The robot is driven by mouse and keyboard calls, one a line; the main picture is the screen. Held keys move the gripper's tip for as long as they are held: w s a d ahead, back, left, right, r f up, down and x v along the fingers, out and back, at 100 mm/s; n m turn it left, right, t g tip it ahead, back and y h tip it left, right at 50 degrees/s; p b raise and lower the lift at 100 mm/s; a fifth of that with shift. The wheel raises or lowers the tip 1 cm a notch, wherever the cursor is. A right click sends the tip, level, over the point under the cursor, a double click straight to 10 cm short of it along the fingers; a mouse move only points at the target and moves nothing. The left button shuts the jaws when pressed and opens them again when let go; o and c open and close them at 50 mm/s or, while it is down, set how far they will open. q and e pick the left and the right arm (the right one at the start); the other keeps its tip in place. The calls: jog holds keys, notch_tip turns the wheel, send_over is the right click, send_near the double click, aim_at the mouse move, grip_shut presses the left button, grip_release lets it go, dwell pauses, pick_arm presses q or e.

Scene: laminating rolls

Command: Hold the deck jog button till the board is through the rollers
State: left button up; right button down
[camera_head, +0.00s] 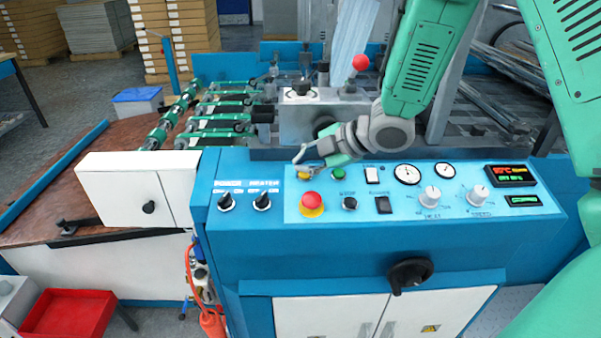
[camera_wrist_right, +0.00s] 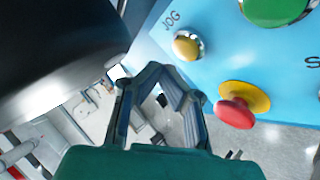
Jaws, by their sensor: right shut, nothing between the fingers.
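The jog button is a small yellow button with a metal collar (camera_head: 304,174), labelled JOG in the right wrist view (camera_wrist_right: 187,46). It is at the upper left of the control panel. My right gripper (camera_head: 299,157) is shut and empty, its tips just above and left of this button in the head view. In the right wrist view the tips (camera_wrist_right: 160,72) appear beside the yellow button, with blue panel visible between. Whether they touch it is unclear. Green-banded rollers (camera_head: 220,110) stand on the deck behind the panel. I cannot pick out the board with certainty. My left gripper is out of view.
A green button (camera_head: 337,160) is right of the jog button. A red mushroom button on a yellow base (camera_head: 312,202) is just below. A lever with a red knob (camera_head: 360,62) stands behind my right wrist. Black switches (camera_head: 262,200) and white dials (camera_head: 430,196) flank the buttons.

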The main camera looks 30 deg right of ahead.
aim_at(312, 177)
jog(key=shift+d+f, duration=0.3)
jog(key=shift+d, duration=0.4)
jog(key=shift+d+f, duration=0.3)
jog(key=shift+d, duration=0.4)
jog(key=shift+a+r, duration=0.15)
jog(key=shift+a, duration=0.6)
jog(key=shift+d+f, duration=0.4)
jog(key=shift+d, duration=0.3)
jog(key=shift+a, duration=0.5)
jog(key=shift+d, duration=0.3)
jog(key=shift+a+r, duration=0.1)
jog(key=shift+a, duration=0.1)
dwell(3.1)
jog(key=shift+s+a+r+p, duration=0.1)
jog(key=shift+a+r+p, duration=0.45)
jog(key=shift+r, duration=0.25)
